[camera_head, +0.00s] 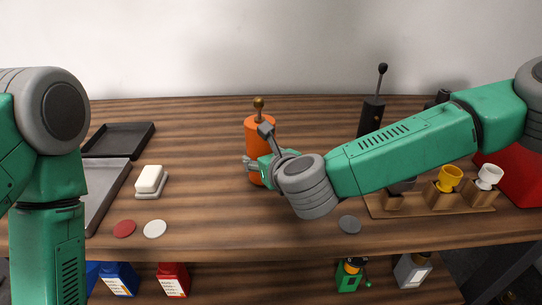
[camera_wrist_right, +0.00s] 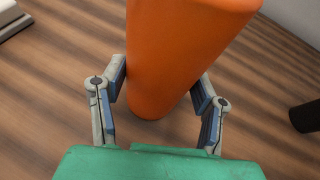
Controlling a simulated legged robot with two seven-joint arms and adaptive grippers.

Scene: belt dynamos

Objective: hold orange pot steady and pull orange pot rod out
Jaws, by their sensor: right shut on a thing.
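The orange pot (camera_head: 258,131) stands on the wooden table near the middle in the head view. Its rod, topped with a brass-coloured knob (camera_head: 259,103), sticks up from the pot's top. My right gripper (camera_head: 254,166) is shut on the lower part of the orange pot. In the right wrist view its two fingers (camera_wrist_right: 162,88) lie on either side of the orange body (camera_wrist_right: 178,50). My forearm and gripper hide part of the pot's lower right side in the head view. My left arm shows at the left edge, but its gripper is out of view.
A dark pot with a black-knobbed rod (camera_head: 372,113) stands behind my right arm. A wooden holder (camera_head: 430,207) with yellow and white cups is at right. Black tray (camera_head: 120,139), white block on a dish (camera_head: 149,180) and red disc (camera_head: 124,229) are at left.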

